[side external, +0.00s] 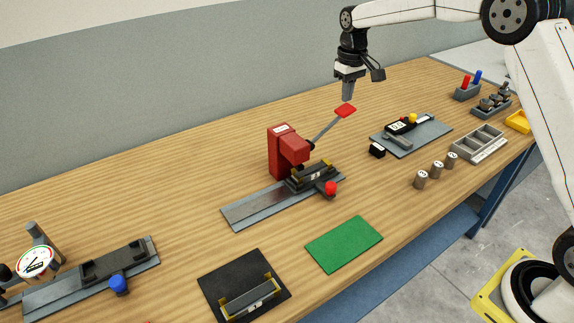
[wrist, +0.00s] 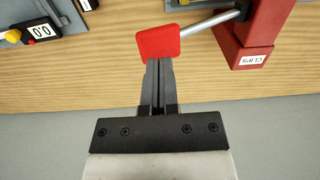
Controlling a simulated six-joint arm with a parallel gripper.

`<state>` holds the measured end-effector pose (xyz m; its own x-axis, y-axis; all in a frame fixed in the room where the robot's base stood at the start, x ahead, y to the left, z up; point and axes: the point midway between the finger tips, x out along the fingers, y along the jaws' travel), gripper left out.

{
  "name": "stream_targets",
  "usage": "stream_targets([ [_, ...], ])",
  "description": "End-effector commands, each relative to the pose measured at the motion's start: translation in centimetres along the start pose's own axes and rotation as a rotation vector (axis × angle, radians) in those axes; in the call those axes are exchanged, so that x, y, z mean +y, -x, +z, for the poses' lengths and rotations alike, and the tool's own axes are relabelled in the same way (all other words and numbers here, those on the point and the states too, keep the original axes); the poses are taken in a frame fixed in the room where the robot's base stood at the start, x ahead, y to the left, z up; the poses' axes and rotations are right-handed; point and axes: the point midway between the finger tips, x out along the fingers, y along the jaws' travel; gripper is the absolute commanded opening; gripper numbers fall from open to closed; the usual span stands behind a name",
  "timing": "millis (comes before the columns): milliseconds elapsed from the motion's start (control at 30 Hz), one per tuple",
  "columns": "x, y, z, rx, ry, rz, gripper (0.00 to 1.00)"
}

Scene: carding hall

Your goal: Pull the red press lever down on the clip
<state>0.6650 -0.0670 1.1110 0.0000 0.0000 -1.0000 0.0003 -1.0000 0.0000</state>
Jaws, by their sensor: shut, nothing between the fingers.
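The red press (side external: 284,152) stands on the bench, and its body labelled CLIPS shows at the upper right of the wrist view (wrist: 262,25). Its lever is a grey rod with a flat red handle (side external: 345,111), raised and slanting up to the right. In the wrist view the red handle (wrist: 158,42) is just beyond my fingertips. My gripper (side external: 347,98) is shut and empty, pointing down just above the handle. I cannot tell whether the fingertips touch it. A dark clip part with yellow ends (side external: 312,174) sits in the fixture under the press.
A grey plate with a red knob (side external: 331,188) lies under the press. A gauge device (side external: 400,127) is to the right, with a small black block (side external: 377,150) beside it. A green mat (side external: 344,244) and black tray (side external: 215,285) lie in front.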

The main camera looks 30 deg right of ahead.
Motion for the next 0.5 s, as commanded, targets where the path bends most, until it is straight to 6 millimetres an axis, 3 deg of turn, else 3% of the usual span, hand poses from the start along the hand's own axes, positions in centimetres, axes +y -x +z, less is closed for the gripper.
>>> stream_targets([
  [500, 0.00, -0.53, 0.00, -0.001, 0.000, 0.000, 0.00],
])
